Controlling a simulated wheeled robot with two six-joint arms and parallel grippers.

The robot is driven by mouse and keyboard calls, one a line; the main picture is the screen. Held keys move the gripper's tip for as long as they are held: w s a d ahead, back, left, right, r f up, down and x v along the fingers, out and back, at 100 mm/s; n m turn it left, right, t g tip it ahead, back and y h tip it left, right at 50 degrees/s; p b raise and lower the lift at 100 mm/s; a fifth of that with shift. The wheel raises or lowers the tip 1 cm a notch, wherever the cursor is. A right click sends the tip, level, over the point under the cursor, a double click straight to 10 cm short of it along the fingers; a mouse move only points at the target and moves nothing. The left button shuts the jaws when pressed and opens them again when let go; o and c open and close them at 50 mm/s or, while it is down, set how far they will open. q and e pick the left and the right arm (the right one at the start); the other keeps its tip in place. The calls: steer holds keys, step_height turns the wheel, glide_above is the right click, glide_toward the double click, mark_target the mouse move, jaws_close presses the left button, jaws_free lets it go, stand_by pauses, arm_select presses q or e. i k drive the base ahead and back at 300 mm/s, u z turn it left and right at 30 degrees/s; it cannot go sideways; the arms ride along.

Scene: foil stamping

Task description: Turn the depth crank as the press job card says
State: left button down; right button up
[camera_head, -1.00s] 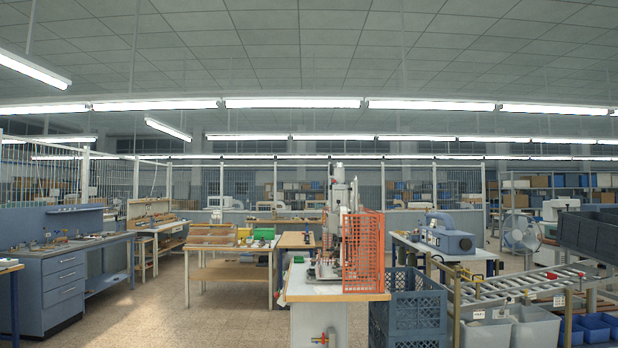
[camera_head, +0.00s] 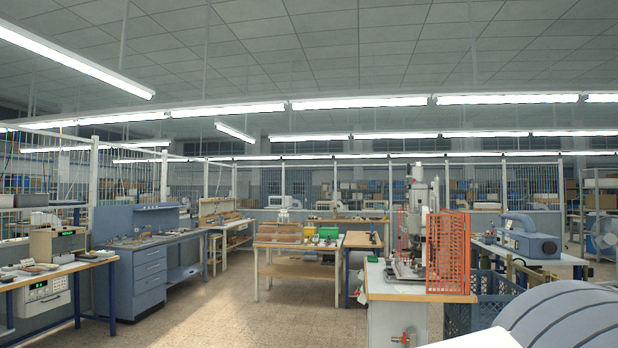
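A tall grey-white press (camera_head: 419,215) stands on a light table (camera_head: 385,287) right of centre, behind an orange mesh guard (camera_head: 447,250). The depth crank and the job card are too small or hidden to make out from here. Neither of my grippers shows in the view.
A blue-grey workbench (camera_head: 148,280) and an instrument bench (camera_head: 55,283) stand at the left. A wooden table (camera_head: 292,266) is in the middle. A dark crate (camera_head: 490,300) stands right of the press table. A large light curved shape (camera_head: 565,310) fills the lower right corner. Open floor lies at the centre left.

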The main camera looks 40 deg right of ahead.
mark_target(418, 171)
steer(key=u, duration=1.05)
steer(key=i, duration=5.4)
steer(key=z, duration=2.9)
steer(key=i, duration=3.35)
